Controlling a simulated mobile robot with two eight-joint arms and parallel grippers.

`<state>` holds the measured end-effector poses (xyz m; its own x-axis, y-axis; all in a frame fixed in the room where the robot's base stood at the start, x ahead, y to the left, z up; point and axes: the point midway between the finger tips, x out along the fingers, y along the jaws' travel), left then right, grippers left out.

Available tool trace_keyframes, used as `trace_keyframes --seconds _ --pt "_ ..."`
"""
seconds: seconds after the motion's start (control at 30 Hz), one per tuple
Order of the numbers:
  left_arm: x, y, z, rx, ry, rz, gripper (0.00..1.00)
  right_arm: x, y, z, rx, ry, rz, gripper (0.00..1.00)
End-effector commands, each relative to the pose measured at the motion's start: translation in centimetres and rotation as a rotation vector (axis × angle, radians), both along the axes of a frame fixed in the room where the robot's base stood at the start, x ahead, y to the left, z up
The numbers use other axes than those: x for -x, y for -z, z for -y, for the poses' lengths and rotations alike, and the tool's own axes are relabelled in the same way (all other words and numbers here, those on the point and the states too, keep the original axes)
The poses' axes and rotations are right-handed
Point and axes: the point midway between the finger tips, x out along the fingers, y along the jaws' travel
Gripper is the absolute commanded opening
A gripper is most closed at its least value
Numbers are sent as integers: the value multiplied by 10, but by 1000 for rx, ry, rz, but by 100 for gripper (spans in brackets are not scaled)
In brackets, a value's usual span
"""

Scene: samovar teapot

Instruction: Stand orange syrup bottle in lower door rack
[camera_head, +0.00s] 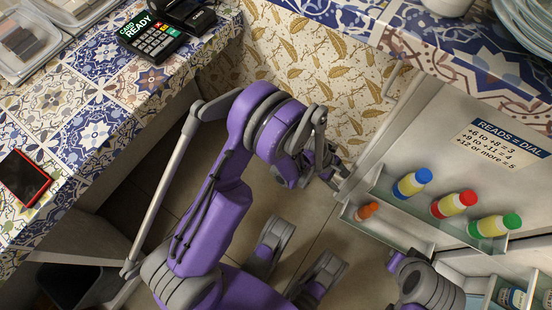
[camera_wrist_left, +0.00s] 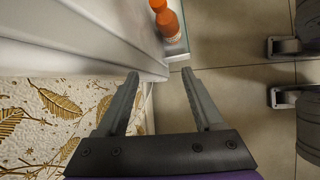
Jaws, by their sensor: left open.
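The orange syrup bottle (camera_head: 367,211) stands at the left end of the lower door rack (camera_head: 388,232), on the inside of the open fridge door. In the left wrist view the orange bottle (camera_wrist_left: 167,20) shows at the top, on the rack's end (camera_wrist_left: 178,52), beyond the fingertips. My left gripper (camera_head: 340,181) is beside the door's free edge, a little apart from the bottle. In the left wrist view its two fingers (camera_wrist_left: 159,76) are spread with nothing between them. My right gripper cannot be made out.
The upper door rack (camera_head: 462,232) holds bottles with blue (camera_head: 411,183), red (camera_head: 453,204) and green (camera_head: 495,225) caps. A dial sign (camera_head: 500,143) is on the door (camera_head: 420,140). Tiled counters run along the left and top. A card reader (camera_head: 155,38) and a phone (camera_head: 23,177) lie at left.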

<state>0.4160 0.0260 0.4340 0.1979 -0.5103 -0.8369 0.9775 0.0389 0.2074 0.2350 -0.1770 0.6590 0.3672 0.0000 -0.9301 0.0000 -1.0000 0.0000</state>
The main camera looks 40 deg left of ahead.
Motion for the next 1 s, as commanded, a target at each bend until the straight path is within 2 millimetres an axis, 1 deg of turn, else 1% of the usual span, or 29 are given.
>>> trace_keyframes --seconds 0.03,0.17,0.2,0.27,0.3,0.4,0.5,0.6,0.7,0.8,0.9,1.0 --pt "2 -20 -8 -39 50 38 69 0 0 0 0 0 0 0" --pt "9 -68 -29 -154 210 151 69 0 0 0 0 0 0 0" --pt "13 -83 -36 -193 264 184 69 0 0 0 0 0 0 0" --pt "21 -104 -47 -253 348 233 69 0 0 0 0 0 0 0" --pt "27 -117 -54 -293 404 264 69 0 0 0 0 0 0 0" --pt "47 -147 -71 -391 551 334 69 0 0 0 0 0 0 0" --pt "70 -173 -88 -489 702 395 69 0 0 0 0 0 0 0" --pt "96 -194 -104 -587 858 446 69 0 0 0 0 0 0 0" --pt "123 -209 -120 -679 1017 486 69 0 0 0 0 0 0 0" --pt "147 -219 -132 -759 1160 514 69 0 0 0 0 0 0 0" --pt "165 -223 -142 -816 1273 530 69 0 0 0 0 0 0 0" --pt "176 -225 -148 -852 1346 538 69 0 0 0 0 0 0 0"
